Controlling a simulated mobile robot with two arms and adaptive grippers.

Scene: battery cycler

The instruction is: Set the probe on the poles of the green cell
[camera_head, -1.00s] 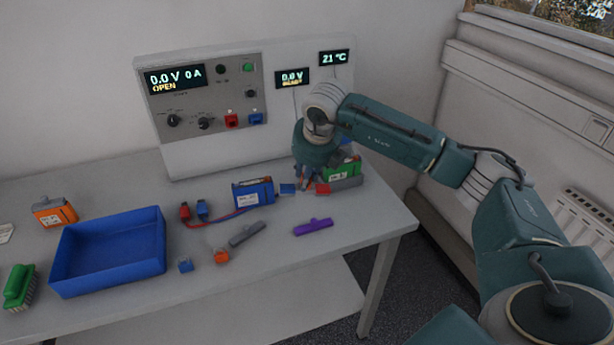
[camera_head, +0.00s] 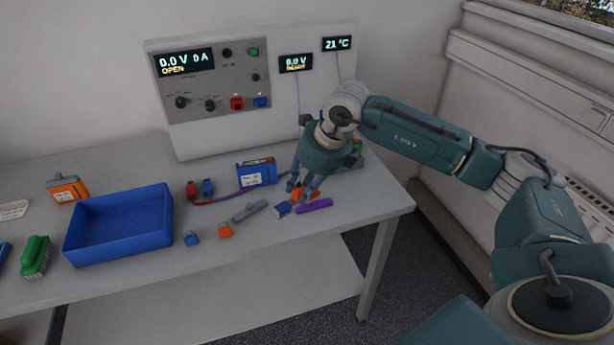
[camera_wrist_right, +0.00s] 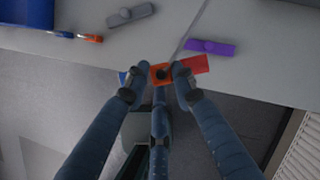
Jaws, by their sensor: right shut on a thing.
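My right gripper (camera_head: 298,190) is shut on the probe, a piece with an orange-red middle, a blue end (camera_head: 283,209) and a red end. In the right wrist view the probe (camera_wrist_right: 195,67) sits between the fingertips (camera_wrist_right: 160,75), above the table's front edge, its blue end mostly behind a finger. The green cell (camera_head: 358,148) is behind and right of the gripper in the head view. Only a sliver of it shows; its poles are hidden. The probe is apart from it. My left gripper is not in view.
A blue cell (camera_head: 256,173) with red and blue clips (camera_head: 207,187) is left of the gripper. A purple piece (camera_head: 315,206) and a grey piece (camera_head: 250,211) lie near the front edge. A blue tray (camera_head: 118,248) is left. The cycler panel (camera_head: 210,80) stands behind.

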